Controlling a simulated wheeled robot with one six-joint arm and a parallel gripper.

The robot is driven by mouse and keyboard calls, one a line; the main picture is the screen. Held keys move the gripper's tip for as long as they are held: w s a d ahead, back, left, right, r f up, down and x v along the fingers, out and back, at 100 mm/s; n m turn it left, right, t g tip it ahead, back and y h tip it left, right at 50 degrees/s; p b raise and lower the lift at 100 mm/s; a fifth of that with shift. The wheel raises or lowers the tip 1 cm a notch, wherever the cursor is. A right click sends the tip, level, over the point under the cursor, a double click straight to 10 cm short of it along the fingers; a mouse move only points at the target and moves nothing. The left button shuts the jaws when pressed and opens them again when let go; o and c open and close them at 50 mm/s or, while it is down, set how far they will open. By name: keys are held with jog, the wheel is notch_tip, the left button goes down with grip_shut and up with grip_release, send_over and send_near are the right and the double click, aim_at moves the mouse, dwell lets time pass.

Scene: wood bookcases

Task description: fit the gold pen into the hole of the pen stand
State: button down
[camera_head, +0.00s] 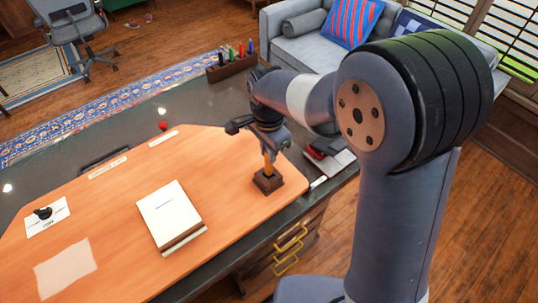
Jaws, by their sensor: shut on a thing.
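The gold pen (268,163) is upright, with its upper part between the jaws of my gripper (268,147). My gripper is shut on it. The pen stand (267,181) is a small dark brown block on the right part of the orange-brown desk top. The pen's lower end meets the top of the stand in this view. The hole is hidden, so I cannot tell how deep the pen sits in it.
A white book (170,215) lies left of the stand. A dark holder (231,67) with several coloured pens stands at the far edge. A red and dark object (322,151) and papers lie right of the gripper. The desk's right edge is close to the stand.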

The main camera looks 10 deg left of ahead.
jog(key=shift+f, duration=1.1)
jog(key=shift+f, duration=0.15)
jog(key=c, duration=1.3)
grip_release()
notch_tip(320, 180, up, 12)
jog(key=shift+r+b, duration=0.15)
jog(key=shift+b, duration=0.3)
